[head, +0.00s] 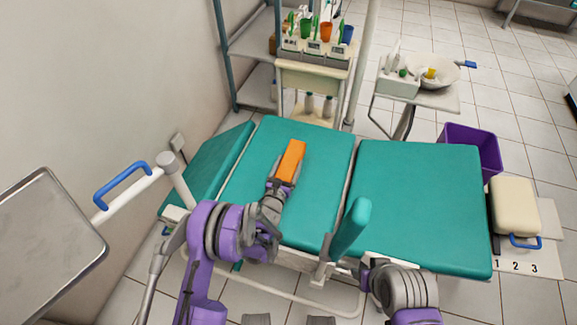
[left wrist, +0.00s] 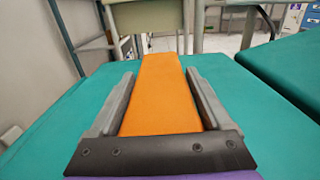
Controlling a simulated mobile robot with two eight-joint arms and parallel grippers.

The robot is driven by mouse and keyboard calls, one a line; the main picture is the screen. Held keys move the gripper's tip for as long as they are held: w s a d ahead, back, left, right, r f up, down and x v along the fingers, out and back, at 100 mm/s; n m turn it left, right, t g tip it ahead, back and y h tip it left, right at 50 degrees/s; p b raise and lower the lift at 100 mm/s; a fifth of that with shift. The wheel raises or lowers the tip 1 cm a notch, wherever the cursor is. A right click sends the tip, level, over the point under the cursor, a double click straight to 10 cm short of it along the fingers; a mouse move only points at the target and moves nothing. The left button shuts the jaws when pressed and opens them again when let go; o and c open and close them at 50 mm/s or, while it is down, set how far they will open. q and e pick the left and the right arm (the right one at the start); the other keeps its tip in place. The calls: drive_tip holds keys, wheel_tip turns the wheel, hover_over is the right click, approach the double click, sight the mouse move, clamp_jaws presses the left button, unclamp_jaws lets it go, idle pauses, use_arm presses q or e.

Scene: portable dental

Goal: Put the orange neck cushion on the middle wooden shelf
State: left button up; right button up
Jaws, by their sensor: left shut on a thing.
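The orange neck cushion (head: 291,160) is a flat block over the left teal pad of the dental couch in the head view. My left gripper (head: 282,184) is shut on its near end. In the left wrist view the cushion (left wrist: 161,98) lies lengthwise between the two grey fingers of my left gripper (left wrist: 160,100) and points away. I cannot tell whether it touches the pad. Part of a wooden shelf unit (head: 311,75) stands beyond the couch in the head view; its levels are only partly seen.
The teal couch (head: 420,200) has an upright armrest (head: 349,229) near its front. Metal posts and a grey rack (head: 250,45) stand at the back left. A tray (head: 45,240) is at the left, and a purple bin (head: 488,150) is at the right.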

use_arm(q)
drive_tip(key=shift+f, duration=0.1)
drive_tip(key=shift+f, duration=0.15)
drive_tip(key=o, duration=1)
drive_tip(key=shift+f, duration=0.1)
drive_tip(key=shift+o, duration=1.3)
